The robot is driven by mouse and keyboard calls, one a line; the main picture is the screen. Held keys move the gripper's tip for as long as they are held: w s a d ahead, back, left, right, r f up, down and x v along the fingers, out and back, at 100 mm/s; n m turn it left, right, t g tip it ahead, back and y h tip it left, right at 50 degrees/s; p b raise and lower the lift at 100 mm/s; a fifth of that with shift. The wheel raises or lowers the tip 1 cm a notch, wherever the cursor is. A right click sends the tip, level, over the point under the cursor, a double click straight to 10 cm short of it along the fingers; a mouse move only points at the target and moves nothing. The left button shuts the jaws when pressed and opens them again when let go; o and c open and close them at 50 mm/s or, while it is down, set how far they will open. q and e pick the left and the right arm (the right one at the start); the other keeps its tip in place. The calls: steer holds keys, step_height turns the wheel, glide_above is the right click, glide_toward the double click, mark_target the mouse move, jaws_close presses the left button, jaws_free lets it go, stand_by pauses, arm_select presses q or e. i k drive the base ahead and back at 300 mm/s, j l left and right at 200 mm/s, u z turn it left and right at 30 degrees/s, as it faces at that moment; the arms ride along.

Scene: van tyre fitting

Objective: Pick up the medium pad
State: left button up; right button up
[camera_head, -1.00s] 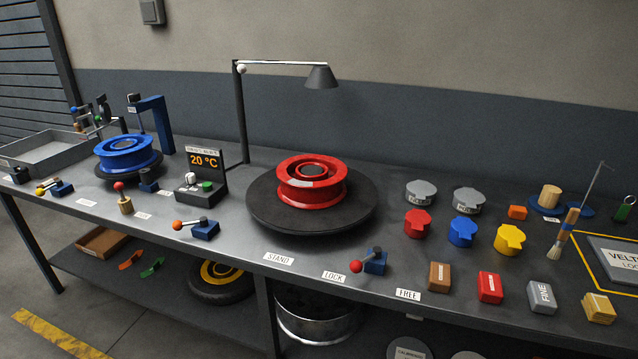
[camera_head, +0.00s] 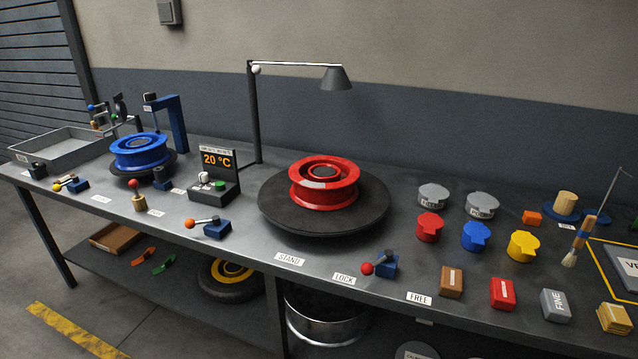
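A row of small block-shaped pads lies along the front right of the bench. They are a brown block (camera_head: 452,282), a red block (camera_head: 502,294), a grey block (camera_head: 555,305) marked FINE and a yellow block (camera_head: 612,318). The labels on the brown, red and yellow blocks are too small to read, so I cannot tell which is the medium pad. Neither of my grippers is in view.
Lidded pots in red (camera_head: 430,227), blue (camera_head: 475,236) and yellow (camera_head: 522,246) stand behind the blocks. A red wheel rim (camera_head: 324,183) sits on a black turntable (camera_head: 290,222). A lever with a red knob (camera_head: 380,266) stands left of the blocks.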

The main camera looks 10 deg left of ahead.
mark_target(501, 291)
steer(key=u, duration=0.55)
steer(key=l+u, duration=0.45)
steer(key=k+l+u, duration=0.2)
steer(key=l+u, duration=0.25)
steer(key=k+l+u, duration=0.1)
steer(key=l, duration=0.25)
steer(key=k+l+u, duration=0.1)
steer(key=l, duration=0.25)
steer(key=k+l+u, duration=0.1)
steer(key=k+l, duration=0.2)
